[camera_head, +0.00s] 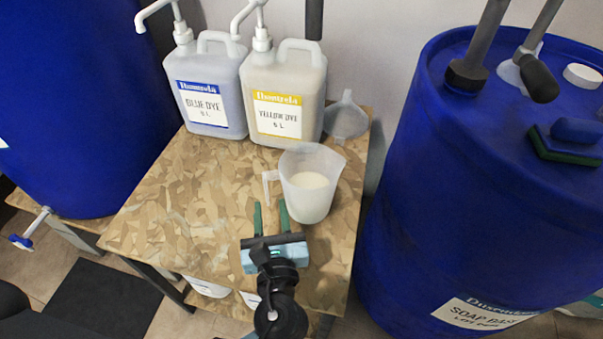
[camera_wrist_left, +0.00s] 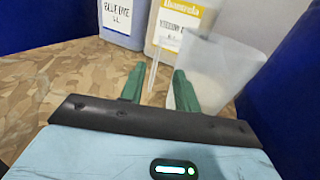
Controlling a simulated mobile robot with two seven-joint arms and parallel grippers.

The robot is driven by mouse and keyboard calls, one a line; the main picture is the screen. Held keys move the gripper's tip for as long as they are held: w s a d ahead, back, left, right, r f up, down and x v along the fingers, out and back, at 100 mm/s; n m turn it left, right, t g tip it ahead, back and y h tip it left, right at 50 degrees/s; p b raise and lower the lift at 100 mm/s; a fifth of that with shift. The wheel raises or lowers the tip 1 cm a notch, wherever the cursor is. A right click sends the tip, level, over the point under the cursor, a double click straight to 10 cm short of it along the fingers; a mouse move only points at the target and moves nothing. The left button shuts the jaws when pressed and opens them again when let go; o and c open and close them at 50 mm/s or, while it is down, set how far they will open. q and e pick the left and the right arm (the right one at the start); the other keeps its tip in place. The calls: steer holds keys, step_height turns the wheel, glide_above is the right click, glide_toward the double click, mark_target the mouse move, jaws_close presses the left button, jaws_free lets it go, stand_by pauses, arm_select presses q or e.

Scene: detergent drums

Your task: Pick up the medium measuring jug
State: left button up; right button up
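A translucent measuring jug (camera_head: 310,185) with whitish contents in its lower part stands upright on the wooden table (camera_head: 185,190). Its handle points left in the head view. It is the only jug I see, so I cannot compare its size. My left gripper (camera_head: 270,209) is open and empty, with green fingers apart, just in front of the jug's handle. In the left wrist view, the jug (camera_wrist_left: 215,70) is right of and behind the fingertips (camera_wrist_left: 155,82). Its thin handle shows between the two fingers; I cannot tell if they touch it. My right gripper is out of view.
A blue dye canister (camera_head: 207,105) and a yellow dye canister (camera_head: 283,115) with pumps stand behind the jug. A grey funnel (camera_head: 346,118) is beside them. Large blue drums (camera_head: 480,190) flank the table. The table's left part is clear.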

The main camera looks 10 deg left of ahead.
mark_target(266, 187)
arm_select(q)
steer(key=shift+a+r+x, duration=0.1)
steer(key=shift+a+x, duration=0.05)
steer(key=shift+x, duration=1.7)
steer(key=shift+a+r+x, duration=0.1)
steer(key=shift+x, duration=1.8)
steer(key=shift+s, duration=0.15)
steer(key=c, duration=0.6)
jaws_close()
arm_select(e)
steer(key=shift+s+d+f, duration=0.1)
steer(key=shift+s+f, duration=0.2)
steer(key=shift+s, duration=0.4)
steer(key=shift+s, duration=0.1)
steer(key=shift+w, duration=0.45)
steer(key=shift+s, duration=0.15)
